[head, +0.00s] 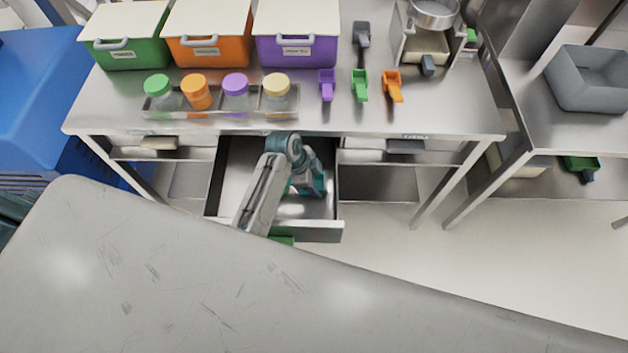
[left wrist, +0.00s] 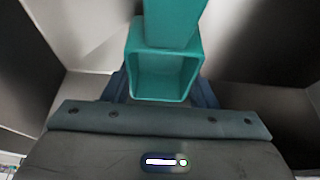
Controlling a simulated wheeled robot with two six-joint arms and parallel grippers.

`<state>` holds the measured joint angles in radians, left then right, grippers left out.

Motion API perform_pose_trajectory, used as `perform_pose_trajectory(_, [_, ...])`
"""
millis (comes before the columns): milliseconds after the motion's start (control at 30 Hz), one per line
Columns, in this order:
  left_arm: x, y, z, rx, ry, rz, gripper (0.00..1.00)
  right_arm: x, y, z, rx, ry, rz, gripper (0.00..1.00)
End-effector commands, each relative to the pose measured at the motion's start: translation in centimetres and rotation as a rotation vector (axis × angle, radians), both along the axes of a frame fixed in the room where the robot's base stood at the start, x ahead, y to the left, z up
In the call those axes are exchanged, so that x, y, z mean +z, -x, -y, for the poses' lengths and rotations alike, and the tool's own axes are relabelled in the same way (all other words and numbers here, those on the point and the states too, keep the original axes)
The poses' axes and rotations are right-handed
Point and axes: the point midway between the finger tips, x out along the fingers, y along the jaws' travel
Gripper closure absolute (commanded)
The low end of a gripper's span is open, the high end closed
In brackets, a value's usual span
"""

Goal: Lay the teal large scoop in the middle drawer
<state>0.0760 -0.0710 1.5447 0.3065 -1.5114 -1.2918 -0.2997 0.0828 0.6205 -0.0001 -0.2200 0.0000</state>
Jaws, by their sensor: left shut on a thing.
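The middle drawer (head: 231,163) is pulled open under the steel table in the head view. My left arm reaches down into it, with the left gripper (head: 306,186) over the drawer's right half. The teal large scoop (head: 318,183) shows partly beside the gripper, mostly hidden by my arm. In the left wrist view the teal scoop (left wrist: 165,73) is between the dark fingers, its open hollow end facing the camera, and the gripper is shut on it. Drawer walls surround it there; whether the scoop touches the drawer floor cannot be told. My right gripper is not in view.
On the table (head: 330,118) stand green, orange and purple lidded bins, a rack of jars (head: 220,114), and purple, green and orange scoops (head: 392,86). Closed drawers (head: 405,147) flank the open one. A grey counter-like surface fills the foreground.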

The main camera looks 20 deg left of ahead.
Motion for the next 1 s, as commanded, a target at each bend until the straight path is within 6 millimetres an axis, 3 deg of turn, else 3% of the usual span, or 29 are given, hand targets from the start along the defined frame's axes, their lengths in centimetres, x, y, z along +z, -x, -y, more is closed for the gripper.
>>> perform_pose_trajectory(100, [-1.0, 0.02, -0.04, 0.001, -0.001, -0.001, 0.75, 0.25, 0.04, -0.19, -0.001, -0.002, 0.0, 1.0])
perform_pose_trajectory(467, [-1.43, 0.0, -0.03, 0.001, 0.0, 0.001, 0.75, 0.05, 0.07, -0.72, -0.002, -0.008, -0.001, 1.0])
perform_pose_trajectory(500, [-1.38, -0.01, -0.03, 0.002, 0.0, 0.001, 0.42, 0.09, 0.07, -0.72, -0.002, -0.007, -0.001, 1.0])
perform_pose_trajectory(600, [-1.37, 0.0, -0.03, 0.001, 0.0, 0.001, 0.26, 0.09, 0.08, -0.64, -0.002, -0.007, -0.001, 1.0])
perform_pose_trajectory(1000, [-0.47, 0.01, -0.36, 0.002, -0.002, 0.003, 0.26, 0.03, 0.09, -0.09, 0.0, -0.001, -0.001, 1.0])
